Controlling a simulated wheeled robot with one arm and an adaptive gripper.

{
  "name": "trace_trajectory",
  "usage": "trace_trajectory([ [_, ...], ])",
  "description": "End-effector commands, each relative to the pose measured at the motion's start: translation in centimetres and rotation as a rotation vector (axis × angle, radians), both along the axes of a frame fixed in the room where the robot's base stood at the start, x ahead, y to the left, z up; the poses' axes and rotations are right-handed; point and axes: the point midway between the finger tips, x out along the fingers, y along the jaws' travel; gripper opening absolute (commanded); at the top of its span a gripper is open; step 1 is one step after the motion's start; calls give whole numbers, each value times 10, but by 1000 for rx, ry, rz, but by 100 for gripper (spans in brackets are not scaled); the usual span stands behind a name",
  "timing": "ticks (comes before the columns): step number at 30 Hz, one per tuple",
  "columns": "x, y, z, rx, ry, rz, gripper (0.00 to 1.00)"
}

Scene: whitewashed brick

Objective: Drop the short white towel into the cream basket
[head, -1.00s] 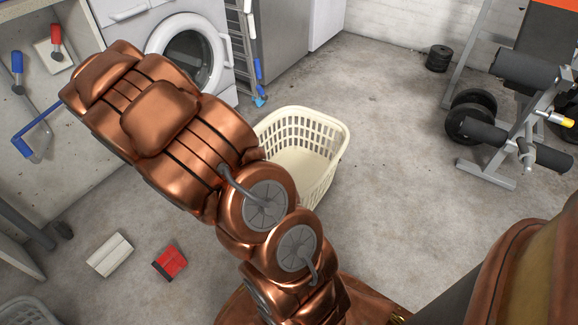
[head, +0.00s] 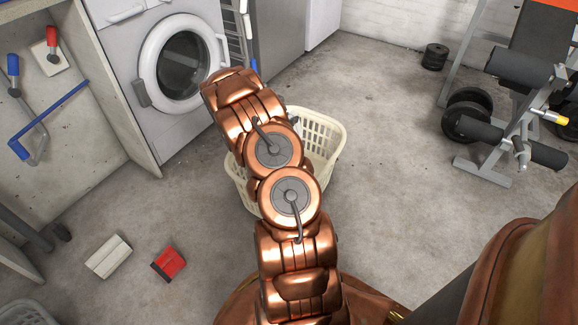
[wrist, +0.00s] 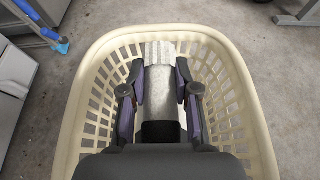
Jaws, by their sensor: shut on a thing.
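The cream basket (head: 332,130) stands on the concrete floor, partly hidden behind my arm in the head view. In the wrist view its slatted wall and rim (wrist: 247,95) surround my gripper on the left, far and right sides. The towel shows within the outline of the basket opening. How high it is above the basket floor I cannot tell.
A washing machine (head: 145,60) stands behind the basket to the left. A white block (head: 108,257) and a red and black block (head: 168,263) lie on the floor at front left. A weight bench (head: 485,165) stands at right. Floor right of the basket is clear.

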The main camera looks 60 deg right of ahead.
Motion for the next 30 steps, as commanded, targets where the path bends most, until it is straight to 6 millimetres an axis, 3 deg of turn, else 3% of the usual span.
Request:
trace_trajectory([
  [6,-15,-11,-10,0,1,-35,0],
  [11,-15,-10,-18,2,0,-36,0],
  [24,-14,-10,-60,1,-1,-34,0],
  [30,-15,-10,-69,0,0,-36,0],
])
